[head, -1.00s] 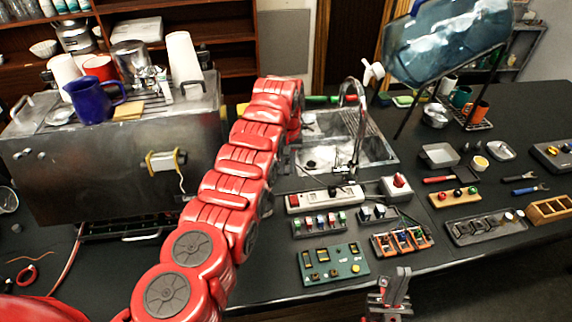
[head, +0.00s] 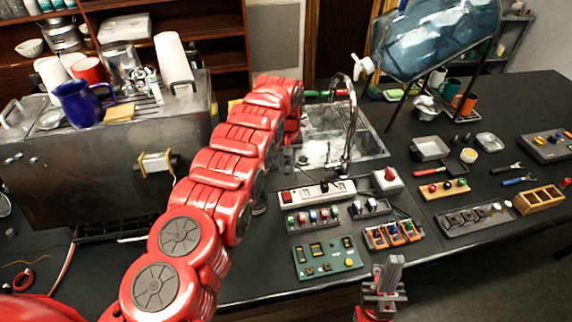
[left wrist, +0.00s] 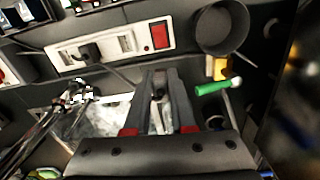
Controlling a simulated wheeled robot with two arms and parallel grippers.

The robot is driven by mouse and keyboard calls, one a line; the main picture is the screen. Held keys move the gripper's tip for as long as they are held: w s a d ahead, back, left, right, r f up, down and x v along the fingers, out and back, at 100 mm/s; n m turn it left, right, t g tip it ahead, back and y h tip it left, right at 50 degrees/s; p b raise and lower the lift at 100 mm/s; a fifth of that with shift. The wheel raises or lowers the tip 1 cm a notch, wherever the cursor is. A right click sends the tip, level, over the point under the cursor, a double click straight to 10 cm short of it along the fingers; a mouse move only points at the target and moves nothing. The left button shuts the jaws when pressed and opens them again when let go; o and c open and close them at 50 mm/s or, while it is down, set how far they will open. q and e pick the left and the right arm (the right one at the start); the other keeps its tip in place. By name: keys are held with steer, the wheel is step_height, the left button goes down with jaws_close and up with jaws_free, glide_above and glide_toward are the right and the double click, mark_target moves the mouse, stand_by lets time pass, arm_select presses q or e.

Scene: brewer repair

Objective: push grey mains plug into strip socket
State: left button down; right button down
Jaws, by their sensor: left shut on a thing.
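The white power strip (head: 317,193) lies on the black counter in front of the sink. It also shows at the upper left of the left wrist view (left wrist: 68,58), with a red switch at its right end and a black plug (left wrist: 90,52) in one socket. My left gripper (left wrist: 160,76) is shut on a small grey thing (left wrist: 158,92), seemingly the grey mains plug, largely hidden between the fingers. It is apart from the strip in the picture.
A green circuit board (head: 328,260), switch blocks and a box with a red knob (head: 387,179) lie around the strip. The sink (head: 345,135) and faucet are behind. A steel brewer (head: 100,165) stands left. A dark round cup (left wrist: 221,27) is near the strip's switch end.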

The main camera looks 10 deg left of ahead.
arm_select(q)
steer(key=shift+d, duration=0.2)
steer(key=shift+d+f, duration=0.1)
steer(key=shift+s+d+f+p, duration=0.15)
steer(key=shift+s+d+p, duration=0.05)
steer(key=shift+d+p, duration=0.25)
stand_by(0.4)
steer(key=shift+n, duration=0.6)
steer(key=shift+s+d+f+p, duration=0.3)
steer(key=shift+d+p, duration=0.2)
steer(key=shift+d, duration=0.3)
steer(key=shift+s+d+f+p, duration=0.25)
steer(key=shift+d+p, duration=0.2)
steer(key=shift+d, duration=0.35)
steer(key=shift+s+d+f+p, duration=0.3)
steer(key=shift+d+p, duration=0.2)
steer(key=shift+d, duration=0.3)
steer(key=shift+d+f, duration=0.1)
steer(key=shift+f, duration=0.25)
step_height(320, 180, down, 3)
steer(key=b, duration=0.2)
steer(key=shift+b, duration=0.4)
steer(key=shift+r, duration=0.15)
steer(key=shift+s, duration=0.1)
